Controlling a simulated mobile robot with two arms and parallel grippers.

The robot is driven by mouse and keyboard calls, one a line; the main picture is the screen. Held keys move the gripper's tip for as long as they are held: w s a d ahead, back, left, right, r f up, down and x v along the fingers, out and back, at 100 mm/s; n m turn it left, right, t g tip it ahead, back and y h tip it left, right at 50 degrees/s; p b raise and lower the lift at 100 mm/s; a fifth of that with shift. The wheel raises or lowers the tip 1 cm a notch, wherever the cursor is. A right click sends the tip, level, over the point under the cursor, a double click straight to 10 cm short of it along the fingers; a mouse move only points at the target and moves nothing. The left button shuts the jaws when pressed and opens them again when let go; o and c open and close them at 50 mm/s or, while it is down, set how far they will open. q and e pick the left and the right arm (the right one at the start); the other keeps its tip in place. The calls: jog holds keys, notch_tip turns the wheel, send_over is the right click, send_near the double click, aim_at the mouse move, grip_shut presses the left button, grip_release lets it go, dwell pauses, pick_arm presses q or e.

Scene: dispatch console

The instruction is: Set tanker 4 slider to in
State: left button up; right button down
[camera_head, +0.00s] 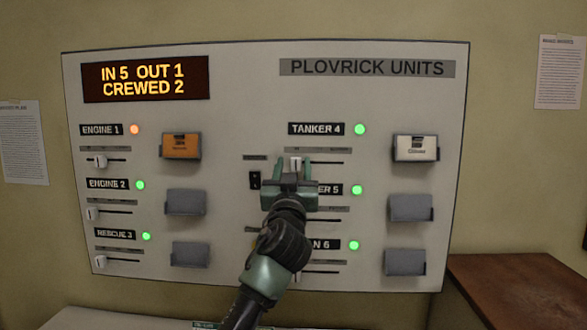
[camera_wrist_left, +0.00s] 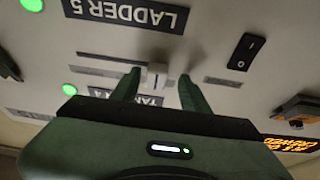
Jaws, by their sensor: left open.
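The tanker 4 slider is a small white knob (camera_head: 296,162) at the left part of its dark horizontal slot, below the TANKER 4 label (camera_head: 316,129) on the grey-white panel (camera_head: 240,110). A green lamp (camera_head: 360,129) is lit beside the label. My left gripper (camera_head: 293,168) is open at the panel, one finger on either side of the knob. The left wrist view, turned upside down, shows the white knob (camera_wrist_left: 157,75) between the open fingers, with gaps on both sides. My gripper partly hides the TANKER 4 label (camera_wrist_left: 128,97) there. My right gripper is out of view.
A dark rocker switch (camera_head: 255,180) is just left of my gripper. The LADDER 5 label (camera_wrist_left: 125,14) and its row are close by, partly hidden in the head view. The display (camera_head: 146,79) reads IN 5 OUT 1, CREWED 2. A card holder (camera_head: 415,147) is at right.

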pick_arm(q)
jog(key=shift+s+f, duration=0.25)
jog(key=shift+s, duration=0.1)
jog(key=b+v, duration=0.3)
jog(key=v, duration=0.4)
jog(key=shift+a, duration=0.1)
